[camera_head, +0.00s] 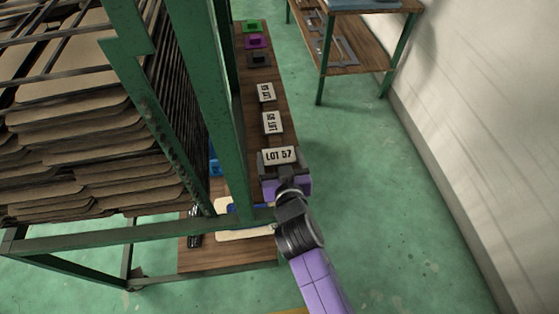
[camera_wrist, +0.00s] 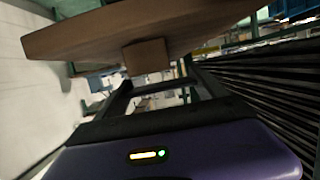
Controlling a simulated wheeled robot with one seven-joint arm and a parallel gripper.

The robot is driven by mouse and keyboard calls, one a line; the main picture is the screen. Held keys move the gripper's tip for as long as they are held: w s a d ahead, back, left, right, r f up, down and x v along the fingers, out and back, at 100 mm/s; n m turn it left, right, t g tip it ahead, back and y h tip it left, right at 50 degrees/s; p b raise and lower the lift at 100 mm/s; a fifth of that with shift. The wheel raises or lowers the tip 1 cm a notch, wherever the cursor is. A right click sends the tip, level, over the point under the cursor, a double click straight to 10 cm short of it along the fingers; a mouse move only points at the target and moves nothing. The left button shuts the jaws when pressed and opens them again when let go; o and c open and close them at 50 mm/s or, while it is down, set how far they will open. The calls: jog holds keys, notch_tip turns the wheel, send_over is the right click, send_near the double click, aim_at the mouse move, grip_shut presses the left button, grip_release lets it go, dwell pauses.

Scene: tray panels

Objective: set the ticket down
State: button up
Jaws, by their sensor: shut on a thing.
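The ticket (camera_head: 279,156) is a pale plate with dark edges and reads "LOT 57" in the head view. In the wrist view its brown underside (camera_wrist: 90,38) fills the top, with a small brown block (camera_wrist: 147,57) below it at the fingertips. My gripper (camera_head: 284,172) is shut on this ticket, with the plate above the fingers. The ticket appears over the near part of the narrow wooden shelf (camera_head: 283,103); I cannot tell whether it touches the wood. The fingers are mostly hidden in the head view.
Two similar tickets (camera_head: 272,122) (camera_head: 265,92) lie farther along the shelf, beyond them black, purple (camera_head: 257,42) and green pieces. A green post (camera_head: 216,100) and a rack of brown trays (camera_head: 75,150) stand close on the left. Green floor (camera_head: 385,190) is clear on the right.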

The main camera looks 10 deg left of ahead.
jog(key=shift+f, duration=0.8)
jog(key=shift+f, duration=0.1)
jog(key=shift+f+b, duration=0.15)
jog(key=shift+b, duration=0.15)
jog(key=o, duration=1.5)
jog(key=shift+o, duration=0.2)
jog(key=shift+r, duration=0.25)
jog(key=v, duration=1.2)
